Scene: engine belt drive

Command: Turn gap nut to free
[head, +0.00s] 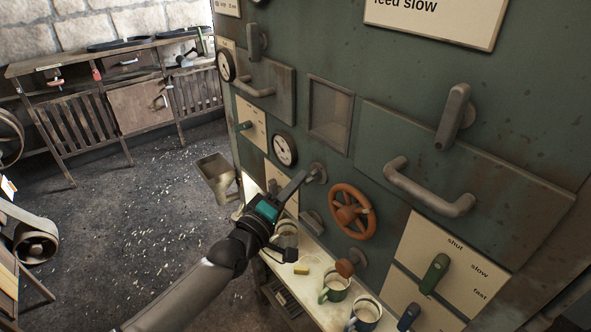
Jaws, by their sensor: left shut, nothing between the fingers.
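I cannot tell for certain which part is the gap nut, as no label naming it can be read. A small grey round fitting (319,173) stands out from the green machine front, right at the tip of my left gripper (302,180). The left gripper is shut with nothing held, and it reaches up and right toward this fitting. I cannot tell whether they touch. A pale label plate (291,203) behind the gripper is partly hidden. An orange handwheel (352,212) sits just right of the fitting, and a brown round knob (346,267) is below. My right gripper is not in view.
Door handles (432,190), a gauge (285,149) and a green lever (436,272) jut from the machine front. A metal hopper (215,168) stands left of it.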

